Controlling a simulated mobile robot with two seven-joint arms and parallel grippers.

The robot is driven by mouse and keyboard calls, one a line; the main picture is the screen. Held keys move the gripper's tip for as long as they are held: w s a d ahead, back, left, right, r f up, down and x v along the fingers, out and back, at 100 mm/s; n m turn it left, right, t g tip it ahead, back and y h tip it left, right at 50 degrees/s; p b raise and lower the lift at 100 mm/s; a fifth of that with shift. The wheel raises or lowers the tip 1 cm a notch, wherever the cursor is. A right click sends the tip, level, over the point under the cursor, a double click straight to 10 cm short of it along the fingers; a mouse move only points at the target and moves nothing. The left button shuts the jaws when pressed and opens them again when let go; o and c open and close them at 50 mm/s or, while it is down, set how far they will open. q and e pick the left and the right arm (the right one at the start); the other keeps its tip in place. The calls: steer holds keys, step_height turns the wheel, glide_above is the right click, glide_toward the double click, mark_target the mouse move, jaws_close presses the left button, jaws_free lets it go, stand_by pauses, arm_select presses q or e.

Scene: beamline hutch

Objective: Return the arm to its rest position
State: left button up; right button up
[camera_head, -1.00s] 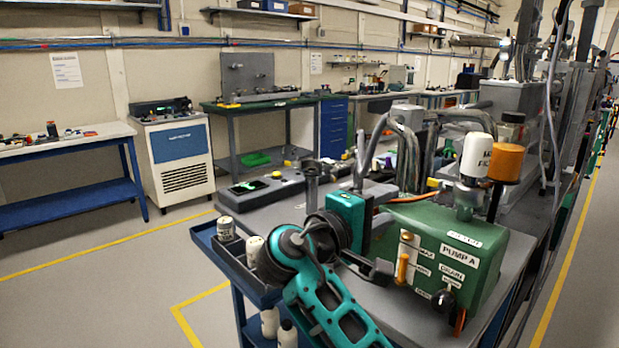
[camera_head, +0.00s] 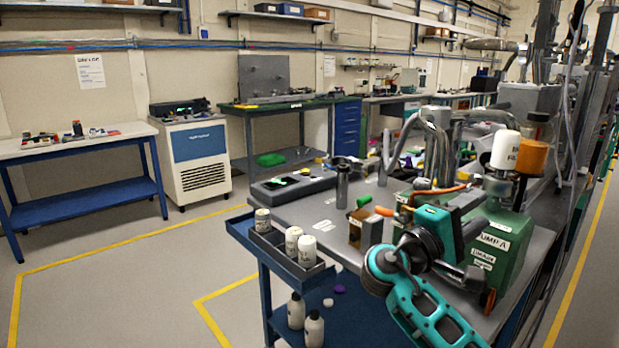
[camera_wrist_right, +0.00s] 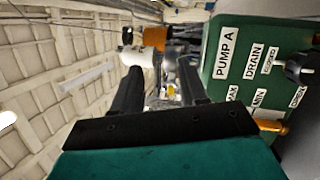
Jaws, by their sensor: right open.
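My right arm (camera_head: 425,308), teal with a black wrist, comes up from the bottom of the head view. My right gripper (camera_head: 455,225) is in front of the green pump (camera_head: 506,240) marked PUMP A, and its fingers are hard to make out there. In the right wrist view the two black fingers (camera_wrist_right: 158,85) stand apart with nothing between them. The pump (camera_wrist_right: 258,60) fills the right of that view, beside the fingers. I cannot tell the exact gap to it. My left gripper is not in view.
A dark tray (camera_head: 292,275) with several white bottles is on the near left edge of the grey bench (camera_head: 310,205). A brass-coloured block (camera_head: 366,229) stands left of my wrist. A white filter (camera_head: 505,150) and orange canister (camera_head: 531,157) rise above the pump. Floor at left is clear.

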steer(key=s+d+r+m+g+h, duration=0.1)
steer(key=s+d+r+g+h, duration=0.25)
steer(key=d, duration=0.55)
steer(key=s+d+r+m+g+h, duration=0.1)
steer(key=s+d+r+g+h, duration=0.2)
steer(key=d, duration=0.5)
steer(key=s+d+r+m+g+h, duration=0.1)
steer(key=s+d+r+g+h, duration=0.15)
steer(key=d+r, duration=0.45)
steer(key=w+d+f+n+t+y, duration=0.1)
steer(key=w+f+n+t+y, duration=0.1)
steer(key=f+n+t+y, duration=0.65)
steer(key=w+f+n+t+y, duration=0.25)
steer(key=f+t, duration=0.25)
steer(key=f, duration=0.9)
steer(key=s+a+f+g+y, duration=0.1)
steer(key=s+a+f+y, duration=0.15)
steer(key=f+y, duration=0.4)
steer(key=s+a+f+g+y, duration=0.1)
steer(key=s+a+f+y, duration=0.15)
steer(key=f, duration=0.65)
steer(key=s+a+f+m+g+y, duration=0.35)
steer(key=s+a+f+y, duration=0.65)
steer(key=s+a, duration=0.35)
steer(key=s+a+m+t+p, duration=0.2)
steer(key=a+m, duration=0.7)
steer(key=a, duration=0.6)
steer(key=shift+a+f+h+p, duration=0.2)
steer(key=shift+a+h+p, duration=0.15)
steer(key=shift+p, duration=0.25)
